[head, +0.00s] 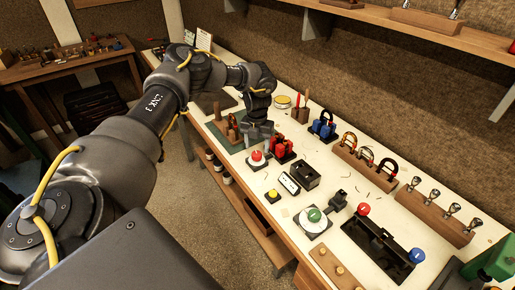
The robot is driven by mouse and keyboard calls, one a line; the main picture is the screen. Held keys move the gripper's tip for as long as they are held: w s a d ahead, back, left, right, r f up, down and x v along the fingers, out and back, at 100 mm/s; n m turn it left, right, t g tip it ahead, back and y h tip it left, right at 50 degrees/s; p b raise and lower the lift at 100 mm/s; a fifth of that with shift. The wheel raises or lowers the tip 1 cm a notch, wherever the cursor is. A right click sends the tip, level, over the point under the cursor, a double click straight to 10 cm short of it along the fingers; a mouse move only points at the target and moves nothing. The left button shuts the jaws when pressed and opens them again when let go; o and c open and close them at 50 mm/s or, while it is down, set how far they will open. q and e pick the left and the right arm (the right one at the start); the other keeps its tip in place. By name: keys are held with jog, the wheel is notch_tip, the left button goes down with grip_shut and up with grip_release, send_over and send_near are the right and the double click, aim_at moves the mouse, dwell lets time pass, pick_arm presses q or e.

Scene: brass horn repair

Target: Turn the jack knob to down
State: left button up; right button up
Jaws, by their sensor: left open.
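My left gripper (258,132) reaches in over the far half of the white workbench (327,158). It is open and points down, just above and behind a round red knob (257,156) on a dark square base. I cannot tell whether it touches anything there. A green round knob (314,214) sits on a plate nearer to me, beside a small dark fitting (338,201). No readable label shows which knob is the jack knob, and its setting cannot be read. My right gripper is out of view.
A red block holder (284,149) stands close right of the gripper. A yellow button (272,195), a black box (306,176) and a black tray with red and blue balls (378,238) stand nearer. Wooden racks (437,217) line the back right.

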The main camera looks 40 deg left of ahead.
aim_at(257, 153)
pick_arm(q)
jog(key=shift+s+f, duration=0.15)
jog(key=shift+f, duration=0.85)
jog(key=shift+s+f+p, duration=0.1)
jog(key=shift+f+p, duration=0.2)
jog(key=shift+f, duration=0.35)
jog(key=c, duration=1)
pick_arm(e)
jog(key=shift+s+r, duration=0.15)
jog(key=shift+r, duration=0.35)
